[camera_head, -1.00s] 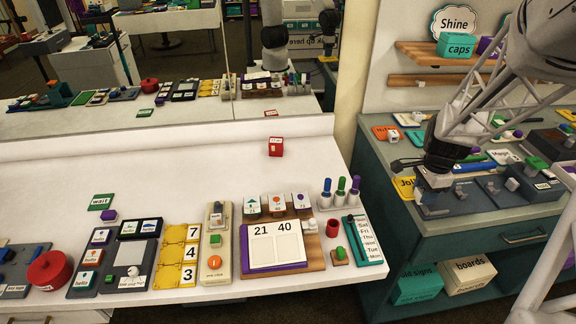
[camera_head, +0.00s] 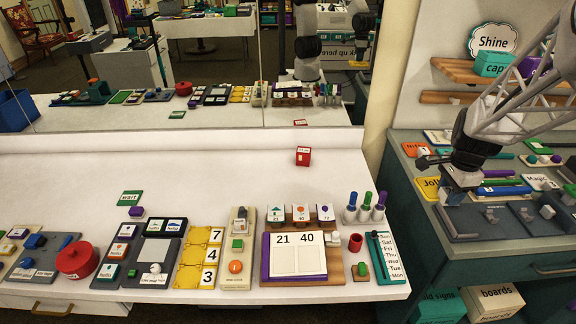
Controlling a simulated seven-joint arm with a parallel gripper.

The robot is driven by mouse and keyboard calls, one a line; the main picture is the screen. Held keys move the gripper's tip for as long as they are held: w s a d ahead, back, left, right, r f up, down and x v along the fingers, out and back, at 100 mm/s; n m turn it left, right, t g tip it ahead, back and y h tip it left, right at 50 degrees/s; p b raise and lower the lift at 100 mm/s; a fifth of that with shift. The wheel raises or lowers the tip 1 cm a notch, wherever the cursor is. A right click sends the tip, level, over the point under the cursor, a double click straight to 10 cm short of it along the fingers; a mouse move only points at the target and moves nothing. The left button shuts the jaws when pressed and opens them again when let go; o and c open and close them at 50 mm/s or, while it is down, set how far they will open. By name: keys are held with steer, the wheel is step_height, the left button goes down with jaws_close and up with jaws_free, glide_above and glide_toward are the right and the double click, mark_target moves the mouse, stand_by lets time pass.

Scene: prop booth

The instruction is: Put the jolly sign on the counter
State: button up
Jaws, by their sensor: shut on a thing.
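The jolly sign (camera_head: 428,187) is a flat yellow sign reading "Jolly", partly cut off from view by my arm and the things around it. My gripper (camera_head: 461,172) is above and beside it, shut on what looks like the pale block of this sign. The fingertips are small and partly hidden by the dark gripper body. The sign appears slightly above the grey workbench top (camera_head: 408,140) on the right. The white counter (camera_head: 220,165) is to the left, across a gap from the workbench.
Along the counter's front are a red pot (camera_head: 77,258), a calendar board (camera_head: 297,255), pens (camera_head: 365,205) and several boards. The counter's back middle is clear. Signs and a grey block set (camera_head: 495,215) crowd the workbench.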

steer(key=w+a+n, duration=0.4)
steer(key=w+a, duration=0.5)
steer(key=a, duration=0.5)
steer(key=w+a+n, duration=0.5)
steer(key=w+a, duration=0.5)
steer(key=a, duration=0.4)
steer(key=a+n, duration=0.8)
steer(key=a, duration=3)
step_height(320, 180, down, 14)
steer(key=shift+a+f, duration=0.1)
steer(key=shift+f, duration=0.4)
steer(key=shift+w, duration=0.15)
steer(key=w+a, duration=0.2)
steer(key=w, duration=0.2)
steer(key=w+a+f, duration=0.1)
steer(key=w+a, duration=0.2)
steer(key=w, duration=0.1)
steer(key=w+a, duration=0.2)
steer(key=w, duration=0.2)
steer(key=shift+w+a+f, duration=0.2)
steer(key=shift+w+a, duration=0.15)
steer(key=shift+w+a, duration=0.1)
steer(key=shift+w, duration=0.05)
